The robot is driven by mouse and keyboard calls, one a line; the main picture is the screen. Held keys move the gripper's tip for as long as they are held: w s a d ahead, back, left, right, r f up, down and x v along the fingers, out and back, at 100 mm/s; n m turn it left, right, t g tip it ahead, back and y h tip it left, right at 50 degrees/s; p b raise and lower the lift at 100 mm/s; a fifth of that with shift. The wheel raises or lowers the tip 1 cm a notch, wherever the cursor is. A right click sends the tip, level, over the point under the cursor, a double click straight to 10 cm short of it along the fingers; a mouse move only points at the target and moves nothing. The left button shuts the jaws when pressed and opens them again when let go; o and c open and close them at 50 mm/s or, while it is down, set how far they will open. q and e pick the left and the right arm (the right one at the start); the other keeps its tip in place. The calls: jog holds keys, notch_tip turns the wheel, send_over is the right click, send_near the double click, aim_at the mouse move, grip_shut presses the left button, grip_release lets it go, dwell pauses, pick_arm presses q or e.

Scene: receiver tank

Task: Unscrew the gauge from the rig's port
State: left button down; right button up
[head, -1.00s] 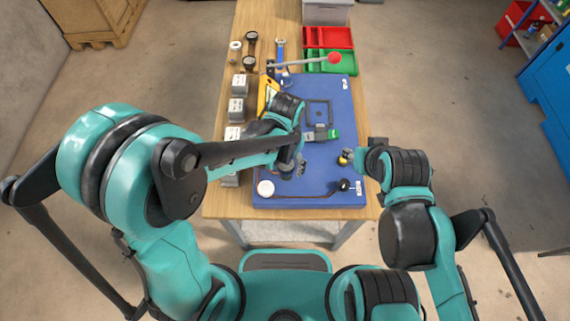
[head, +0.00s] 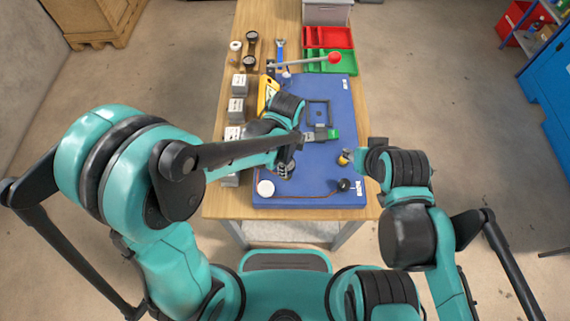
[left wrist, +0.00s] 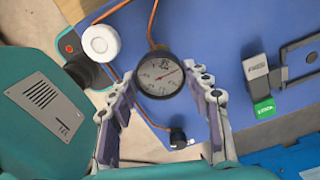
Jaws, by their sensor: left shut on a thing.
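In the head view my left gripper (head: 286,170) is low over the near left of the rig's blue board (head: 310,170) and mostly covers the gauge. The port under the gauge is hidden. My right gripper (head: 352,157) is at the board's right edge, beside a small yellow part (head: 343,159); its finger gap is unclear.
A white round cap (head: 265,188) and a black knob (head: 343,184) are near the board's front, with thin copper tubing between them. A green-ended latch (head: 332,134) is farther back. Boxes (head: 239,84) line the left; red (head: 340,37) and green trays stand behind.

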pick_arm(q)
jog(key=n, duration=0.3)
jog(key=shift+n, duration=0.4)
jog(key=n, duration=0.4)
jog(key=shift+r+p, duration=2.3)
jog(key=shift+r, duration=0.85)
jog(key=shift+f, duration=0.1)
